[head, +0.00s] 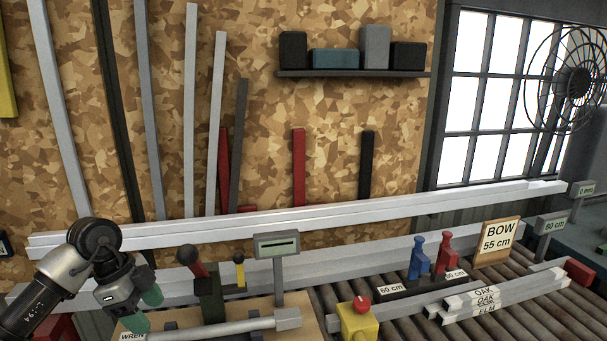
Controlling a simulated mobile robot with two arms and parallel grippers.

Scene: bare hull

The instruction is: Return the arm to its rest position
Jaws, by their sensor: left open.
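My left arm (70,262) comes in from the lower left. Its gripper (144,309) has green fingertips, held apart with nothing visible between them. It is over the left end of the wooden bench board, beside a small label reading "WREN" (132,337), which is partly cut off by the frame. I cannot tell whether the fingertips touch the board. My right gripper is not in view.
Long pale rails (330,222) run behind. Rollers (520,318) hold labelled bars (485,297), clamps (445,252) and a "BOW 55 cm" sign (497,243).

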